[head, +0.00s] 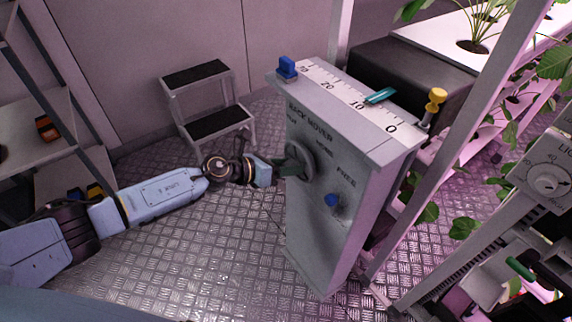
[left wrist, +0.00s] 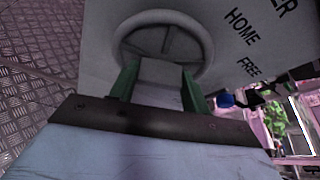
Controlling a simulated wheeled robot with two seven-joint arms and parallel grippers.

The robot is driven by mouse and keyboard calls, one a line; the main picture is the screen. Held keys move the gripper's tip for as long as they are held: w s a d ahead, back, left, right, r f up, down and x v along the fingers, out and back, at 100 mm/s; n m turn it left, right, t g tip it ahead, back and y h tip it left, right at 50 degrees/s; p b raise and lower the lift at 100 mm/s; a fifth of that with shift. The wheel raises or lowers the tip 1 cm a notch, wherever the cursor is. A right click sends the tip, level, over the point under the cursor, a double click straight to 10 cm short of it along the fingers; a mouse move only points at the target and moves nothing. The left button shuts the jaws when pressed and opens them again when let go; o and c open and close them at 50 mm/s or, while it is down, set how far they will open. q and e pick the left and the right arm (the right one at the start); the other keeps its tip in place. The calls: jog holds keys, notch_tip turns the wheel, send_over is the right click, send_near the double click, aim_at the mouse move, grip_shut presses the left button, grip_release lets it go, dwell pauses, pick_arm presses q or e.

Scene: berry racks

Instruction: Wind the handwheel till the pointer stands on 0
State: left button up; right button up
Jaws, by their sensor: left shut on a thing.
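The handwheel (head: 306,152) is a grey spoked wheel on the front of a grey cabinet marked RACK MOVER; its rim also shows in the left wrist view (left wrist: 203,38). My left gripper (head: 290,171) is at the wheel's lower left. In the left wrist view its green fingers (left wrist: 158,82) are shut on a grey part at the wheel's near rim. The teal pointer (head: 380,96) lies across the white scale (head: 343,93) on the cabinet top. Its near tip is close to the 10 mark, well short of the 0 at the right end.
A blue knob (head: 332,200) sits below the wheel near HOME and FREE. A step stool (head: 206,101) is behind; plant racks (head: 447,125) are right.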

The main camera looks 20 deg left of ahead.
pick_arm(q)
jog(key=o, duration=1)
jog(key=shift+c, duration=0.2)
jog(key=v, duration=1.3)
jog(key=shift+s+p, duration=0.15)
jog(key=shift+p, duration=0.25)
jog(key=shift+a, duration=0.15)
